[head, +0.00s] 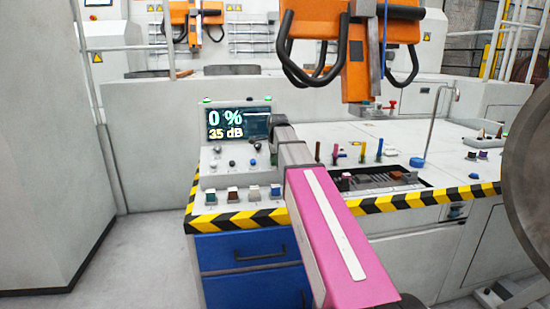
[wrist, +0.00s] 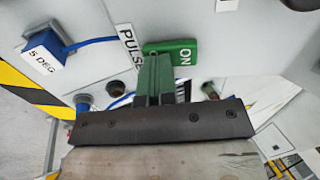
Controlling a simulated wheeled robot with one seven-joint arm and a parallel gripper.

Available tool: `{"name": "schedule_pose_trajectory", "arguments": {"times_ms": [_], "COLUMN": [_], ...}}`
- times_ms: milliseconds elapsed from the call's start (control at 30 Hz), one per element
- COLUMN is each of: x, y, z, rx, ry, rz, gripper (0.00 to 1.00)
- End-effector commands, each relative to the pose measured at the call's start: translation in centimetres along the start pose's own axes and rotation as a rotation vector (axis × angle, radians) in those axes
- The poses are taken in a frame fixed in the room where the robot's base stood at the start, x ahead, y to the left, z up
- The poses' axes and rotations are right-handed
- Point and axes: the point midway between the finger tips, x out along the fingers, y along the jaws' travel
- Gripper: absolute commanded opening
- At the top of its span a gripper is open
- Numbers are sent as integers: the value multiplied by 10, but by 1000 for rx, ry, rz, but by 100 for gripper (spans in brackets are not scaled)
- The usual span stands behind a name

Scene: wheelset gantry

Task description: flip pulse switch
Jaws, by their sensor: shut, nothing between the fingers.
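The switch lever is not clearly seen and may be behind the fingers.
The console screen (head: 238,124) reads "0 %" and "35 dB". In the wrist view a blue part with a "5 DEG" label (wrist: 43,54) and a dark round knob (wrist: 115,88) are near. Coloured levers (head: 362,150) stand right of my arm. An orange gantry unit (head: 357,70) hangs above.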

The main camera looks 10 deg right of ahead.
Motion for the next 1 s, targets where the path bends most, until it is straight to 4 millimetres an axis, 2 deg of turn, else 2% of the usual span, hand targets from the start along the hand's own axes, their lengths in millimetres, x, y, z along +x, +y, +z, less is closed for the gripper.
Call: {"name": "schedule_pose_trajectory", "arguments": {"times_ms": [300, 700, 1000], "x": [5, -9, -11], "y": [0, -5, -4], "z": [0, 0, 0], "rx": [0, 0, 0], "ry": [0, 0, 0], "rz": [-12, -13, -13], "gripper": [0, 0, 0]}}
